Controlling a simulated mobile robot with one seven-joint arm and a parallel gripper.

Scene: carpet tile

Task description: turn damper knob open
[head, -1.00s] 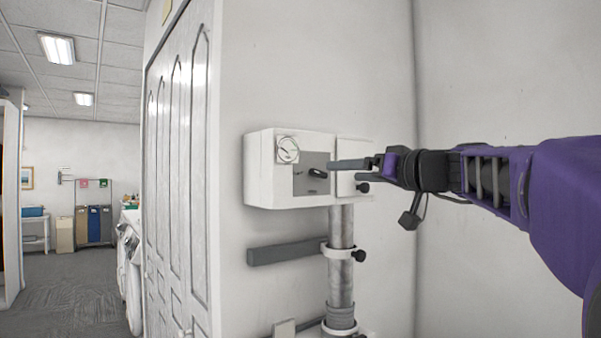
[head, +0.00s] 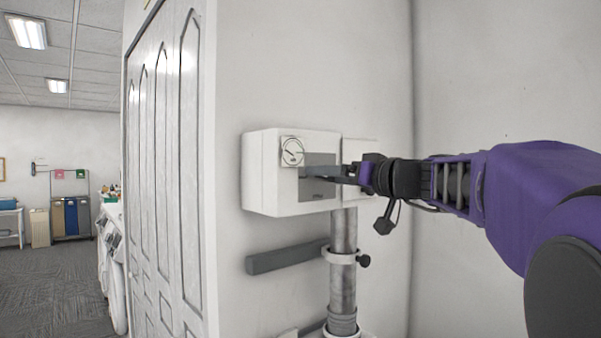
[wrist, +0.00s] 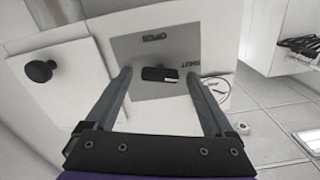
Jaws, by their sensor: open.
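The damper knob (wrist: 160,74) is a small black bar handle on a grey plate (wrist: 140,47) in the wrist view. The plate is marked OPEN and SHUT, and the bar points toward the SHUT side. The plate is on the front of a white wall box (head: 262,180). My gripper (wrist: 158,80) is open, one finger on each side of the knob, with gaps showing between fingers and knob. In the head view my gripper (head: 318,172) is in front of the plate and hides the knob.
A round dial (head: 292,152) sits on the box beside the plate. A black screw knob (wrist: 39,71) is at left in the wrist view. A metal pipe (head: 342,260) runs down below the box, with a grey bar (head: 285,257) beside it. White folding doors (head: 170,150) stand at left.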

